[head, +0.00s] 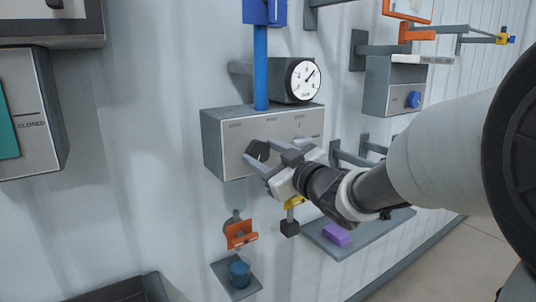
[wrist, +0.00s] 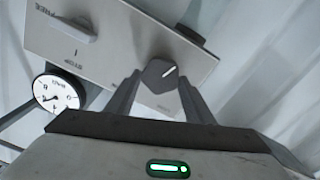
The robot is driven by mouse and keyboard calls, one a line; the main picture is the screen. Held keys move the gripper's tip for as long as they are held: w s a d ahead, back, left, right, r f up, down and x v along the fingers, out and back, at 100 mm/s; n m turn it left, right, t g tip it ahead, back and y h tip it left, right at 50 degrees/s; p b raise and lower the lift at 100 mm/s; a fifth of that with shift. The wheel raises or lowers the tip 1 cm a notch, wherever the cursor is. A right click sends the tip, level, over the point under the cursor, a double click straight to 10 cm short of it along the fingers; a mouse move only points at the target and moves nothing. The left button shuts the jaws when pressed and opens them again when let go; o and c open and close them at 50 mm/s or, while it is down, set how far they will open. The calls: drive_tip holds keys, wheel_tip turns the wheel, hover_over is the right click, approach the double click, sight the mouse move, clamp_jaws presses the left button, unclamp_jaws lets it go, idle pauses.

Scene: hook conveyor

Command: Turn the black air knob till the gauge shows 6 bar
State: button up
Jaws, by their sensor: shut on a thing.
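The black knob (head: 257,150) is on the front of a grey panel box (head: 228,150). In the wrist view the knob (wrist: 160,74) shows a white pointer line slanting to the upper right. My gripper (head: 259,156) is shut on the knob, one finger on each side; its fingers also show in the wrist view (wrist: 158,82). The round white gauge (head: 305,80) stands above the box. Its needle points to the upper right, but the numbers are too small to read surely. The gauge also shows in the wrist view (wrist: 57,92), turned over.
A blue pipe (head: 260,68) rises from the box. A grey lever (wrist: 68,26) sits on the same panel. Below are an orange bracket (head: 241,234), a blue cup (head: 239,273) and a shelf with a purple block (head: 337,235). A box with a blue knob (head: 413,99) is to the right.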

drive_tip(key=o, duration=1.1)
drive_tip(key=shift+c, duration=0.2)
drive_tip(key=v, duration=1.7)
drive_tip(key=shift+s+d, duration=0.2)
drive_tip(key=d+f+m+g+h, duration=0.1)
drive_tip(key=d+f+m+h, duration=0.2)
drive_tip(key=d+m+h, duration=0.75)
drive_tip(key=s+a+f+g, duration=0.2)
drive_tip(key=s+f+g, duration=0.2)
drive_tip(key=s, duration=0.4)
drive_tip(key=s+a+f+g+p, duration=0.1)
drive_tip(key=s+a+f+g, duration=0.1)
drive_tip(key=s+f+g, duration=0.2)
drive_tip(key=s+f, duration=0.1)
drive_tip(key=s, duration=0.2)
drive_tip(key=shift+s+a, duration=0.2)
drive_tip(key=shift+s, duration=0.2)
